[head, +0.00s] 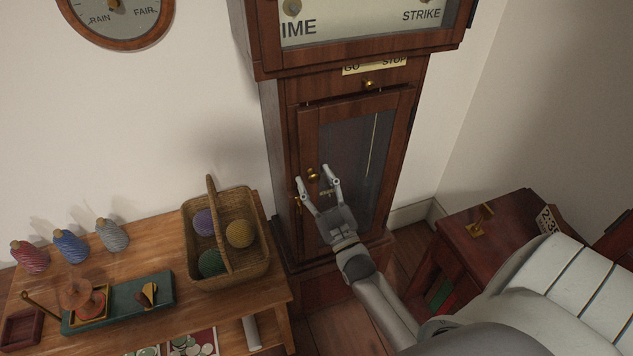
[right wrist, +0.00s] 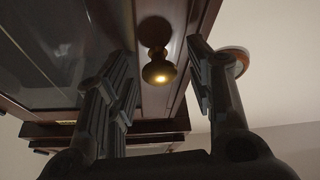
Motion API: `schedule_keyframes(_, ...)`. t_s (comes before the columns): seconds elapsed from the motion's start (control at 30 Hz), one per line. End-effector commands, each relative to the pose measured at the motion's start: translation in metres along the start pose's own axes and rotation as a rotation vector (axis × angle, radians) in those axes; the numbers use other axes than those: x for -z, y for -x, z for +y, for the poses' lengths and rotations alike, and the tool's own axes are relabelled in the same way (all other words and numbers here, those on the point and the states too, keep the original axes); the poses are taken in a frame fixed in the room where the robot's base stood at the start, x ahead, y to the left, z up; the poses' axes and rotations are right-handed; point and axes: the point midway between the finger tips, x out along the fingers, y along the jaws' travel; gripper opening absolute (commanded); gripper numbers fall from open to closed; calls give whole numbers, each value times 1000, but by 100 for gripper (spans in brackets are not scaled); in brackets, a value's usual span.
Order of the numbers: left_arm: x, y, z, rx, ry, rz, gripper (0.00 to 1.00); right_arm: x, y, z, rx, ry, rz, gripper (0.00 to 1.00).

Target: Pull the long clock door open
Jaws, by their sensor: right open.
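The long clock door (head: 386,122) is a tall wooden frame with a dark glass pane, and it looks closed in the clock case. A round brass knob (head: 313,177) sits on its left stile. My right gripper (head: 315,174) is open in front of the door, with its fingertips on either side of the knob. In the right wrist view the knob (right wrist: 158,70) shows between the two open fingers, ahead of them and apart from both. My left gripper is not in view.
A wooden table (head: 262,308) at left holds a basket (head: 266,263) of yarn balls, several thread cones and a green tray (head: 120,301). A small reddish wooden stand (head: 461,226) is at right. A round dial (head: 117,46) hangs on the wall.

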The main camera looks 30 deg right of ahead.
Motion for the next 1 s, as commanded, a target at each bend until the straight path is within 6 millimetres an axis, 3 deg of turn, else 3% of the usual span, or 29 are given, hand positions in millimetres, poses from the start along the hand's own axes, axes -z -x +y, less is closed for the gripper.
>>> schedule_keyframes(0.07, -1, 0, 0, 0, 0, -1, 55, 0, 0, 0, 0, 0, 0, 48)
schedule_keyframes(0.43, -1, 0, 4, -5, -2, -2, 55, 0, 0, 0, 0, 0, 0, 0)
schedule_keyframes(0.77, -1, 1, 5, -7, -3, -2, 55, 1, 4, 1, 14, -2, 3, 0)
schedule_keyframes(1.0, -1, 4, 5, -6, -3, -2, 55, 9, 28, 6, 102, -34, 25, 0)
